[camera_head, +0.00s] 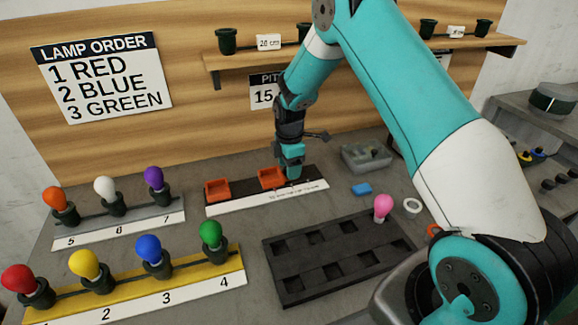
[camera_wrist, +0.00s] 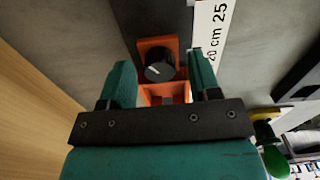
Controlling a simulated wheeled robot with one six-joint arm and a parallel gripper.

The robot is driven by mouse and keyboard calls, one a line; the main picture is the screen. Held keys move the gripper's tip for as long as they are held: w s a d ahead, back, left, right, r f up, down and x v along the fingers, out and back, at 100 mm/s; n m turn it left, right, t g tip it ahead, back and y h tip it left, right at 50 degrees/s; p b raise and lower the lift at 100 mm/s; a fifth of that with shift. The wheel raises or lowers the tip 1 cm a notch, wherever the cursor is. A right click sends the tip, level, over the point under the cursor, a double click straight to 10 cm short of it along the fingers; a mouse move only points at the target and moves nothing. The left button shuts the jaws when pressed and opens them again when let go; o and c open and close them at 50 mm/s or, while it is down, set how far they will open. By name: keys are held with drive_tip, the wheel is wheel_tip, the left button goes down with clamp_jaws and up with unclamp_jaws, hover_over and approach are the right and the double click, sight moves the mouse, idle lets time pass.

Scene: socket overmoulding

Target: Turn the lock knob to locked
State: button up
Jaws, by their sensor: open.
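The lock knob (camera_wrist: 160,71) is round and black with a short white mark, set on an orange block (camera_wrist: 152,44) in the wrist view. The mark points toward the upper left of that picture. My gripper (camera_wrist: 161,60) is open, with one teal finger on each side of the knob and gaps visible; I cannot tell whether either finger touches it. In the head view, my gripper (camera_head: 291,172) points down at the right end of an orange block (camera_head: 270,178) on a dark rail, and I cannot make out the knob there.
A second orange block (camera_head: 217,189) sits farther left on the rail, behind a white scale strip (camera_head: 266,197). A grey bin (camera_head: 366,157) and blue piece (camera_head: 361,189) lie to the right. Lamp racks stand left; a dark compartment tray (camera_head: 335,257) lies in front.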

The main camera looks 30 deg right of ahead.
drive_tip(key=shift+f, duration=0.2)
drive_tip(key=c, duration=0.9)
drive_tip(key=shift+m, duration=0.8)
drive_tip(key=o, duration=0.9)
drive_tip(key=shift+r, duration=0.1)
wheel_tip(320, 180, up, 17)
